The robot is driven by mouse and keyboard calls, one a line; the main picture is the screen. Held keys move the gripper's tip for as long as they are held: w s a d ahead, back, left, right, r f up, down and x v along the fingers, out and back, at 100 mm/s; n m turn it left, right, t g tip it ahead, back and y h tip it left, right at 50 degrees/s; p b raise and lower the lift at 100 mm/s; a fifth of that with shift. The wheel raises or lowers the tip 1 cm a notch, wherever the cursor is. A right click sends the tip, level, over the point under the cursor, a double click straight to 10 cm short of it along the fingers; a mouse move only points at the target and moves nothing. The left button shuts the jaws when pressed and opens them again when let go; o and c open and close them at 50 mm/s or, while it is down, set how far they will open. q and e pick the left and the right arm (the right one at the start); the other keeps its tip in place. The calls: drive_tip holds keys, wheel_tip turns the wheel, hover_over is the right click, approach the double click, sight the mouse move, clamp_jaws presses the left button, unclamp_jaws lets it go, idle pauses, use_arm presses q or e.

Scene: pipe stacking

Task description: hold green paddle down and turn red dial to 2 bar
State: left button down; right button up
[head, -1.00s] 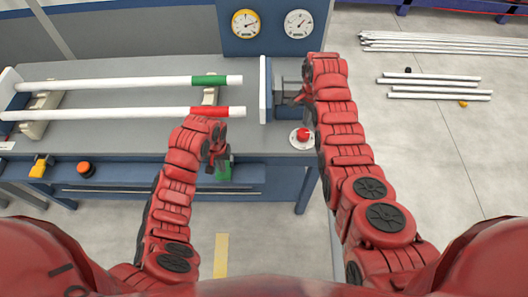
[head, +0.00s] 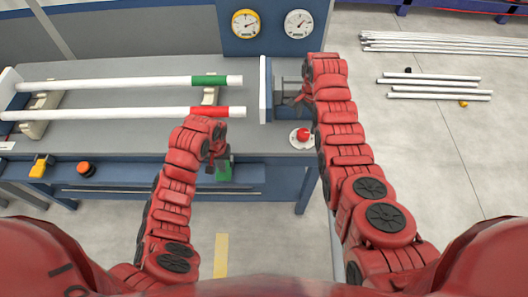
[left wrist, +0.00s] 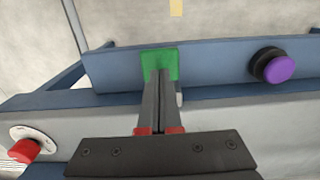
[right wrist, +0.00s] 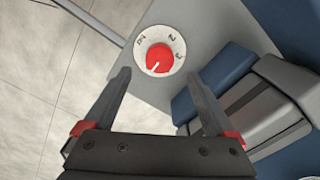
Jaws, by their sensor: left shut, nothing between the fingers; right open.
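The green paddle (head: 224,173) is on the blue front of the bench. My left gripper (head: 221,160) is shut and empty, with its fingertips at the paddle. In the left wrist view the shut fingertips (left wrist: 160,74) overlap the green plate (left wrist: 173,62); firm contact cannot be told. The red dial (head: 303,134) sits on a white disc at the bench's right corner.
Two round gauges, one yellow-rimmed (head: 245,24) and one white (head: 298,24), are on the blue panel behind. White pipes with green (head: 208,81) and red (head: 204,112) bands lie on the bench's supports. An orange button (head: 86,169) and yellow part (head: 41,166) are on the front left.

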sight(304, 132)
drive_tip(key=shift+f, duration=2.65)
drive_tip(key=shift+r, duration=0.1)
drive_tip(key=c, duration=1.2)
